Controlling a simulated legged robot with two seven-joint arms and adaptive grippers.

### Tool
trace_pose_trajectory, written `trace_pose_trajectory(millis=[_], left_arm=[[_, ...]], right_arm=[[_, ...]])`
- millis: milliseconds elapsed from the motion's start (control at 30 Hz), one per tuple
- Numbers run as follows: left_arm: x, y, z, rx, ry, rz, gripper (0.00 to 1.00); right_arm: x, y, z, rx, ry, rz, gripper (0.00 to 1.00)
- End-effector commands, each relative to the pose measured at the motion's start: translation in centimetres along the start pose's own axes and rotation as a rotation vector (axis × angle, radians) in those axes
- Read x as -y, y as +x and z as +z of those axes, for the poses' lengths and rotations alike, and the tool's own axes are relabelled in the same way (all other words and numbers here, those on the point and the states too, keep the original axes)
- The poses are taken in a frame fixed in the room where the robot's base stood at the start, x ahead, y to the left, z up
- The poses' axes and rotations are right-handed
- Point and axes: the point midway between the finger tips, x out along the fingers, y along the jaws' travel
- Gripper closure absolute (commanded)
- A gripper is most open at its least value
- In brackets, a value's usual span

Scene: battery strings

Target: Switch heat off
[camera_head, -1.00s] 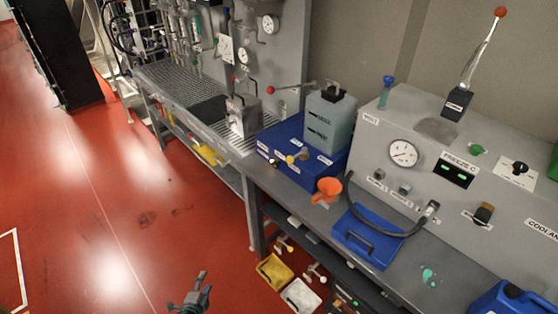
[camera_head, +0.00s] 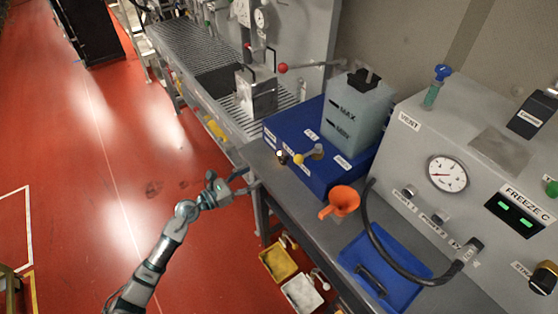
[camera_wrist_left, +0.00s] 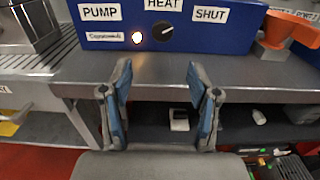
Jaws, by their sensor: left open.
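The blue unit (camera_head: 283,127) stands on the grey bench with a grey tank on top. In the left wrist view its front (camera_wrist_left: 225,40) carries PUMP, HEAT and SHUT labels. A dark round knob (camera_wrist_left: 168,31) with a pale pointer mark sits under the HEAT label (camera_wrist_left: 165,4). A lit lamp (camera_wrist_left: 137,37) glows left of the knob. My left gripper (camera_head: 246,182) is open and empty, off the bench's front edge. In the left wrist view its fingers (camera_wrist_left: 163,82) point toward the unit, below the knob and apart from it. My right gripper is not in view.
An orange funnel (camera_head: 341,201) stands right of the unit, by a blue tray (camera_head: 405,262) with a black hose. A yellow-handled valve (camera_head: 308,155) juts from the unit. Yellow (camera_head: 277,262) and white bins sit below. Red floor is clear at left.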

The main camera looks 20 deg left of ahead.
Motion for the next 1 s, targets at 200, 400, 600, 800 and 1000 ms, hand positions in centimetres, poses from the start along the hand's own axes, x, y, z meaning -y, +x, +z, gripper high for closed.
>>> trace_pose_trajectory(millis=[200,400,600,800,1000], left_arm=[[0.1,5.5,0.3,0.005,-0.001,0.0,0.39],[0.0,9.3,0.1,0.004,-0.004,0.001,0.39],[0.0,11.1,0.0,0.002,-0.004,0.001,0.39],[0.0,11.3,0.0,0.002,-0.003,0.001,0.39],[0.0,11.3,0.0,0.002,-0.003,0.001,0.59]], right_arm=[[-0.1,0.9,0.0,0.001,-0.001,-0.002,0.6],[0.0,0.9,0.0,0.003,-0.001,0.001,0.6],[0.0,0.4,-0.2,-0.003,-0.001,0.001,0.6],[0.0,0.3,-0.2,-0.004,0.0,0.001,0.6],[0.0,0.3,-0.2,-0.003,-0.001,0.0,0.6]])
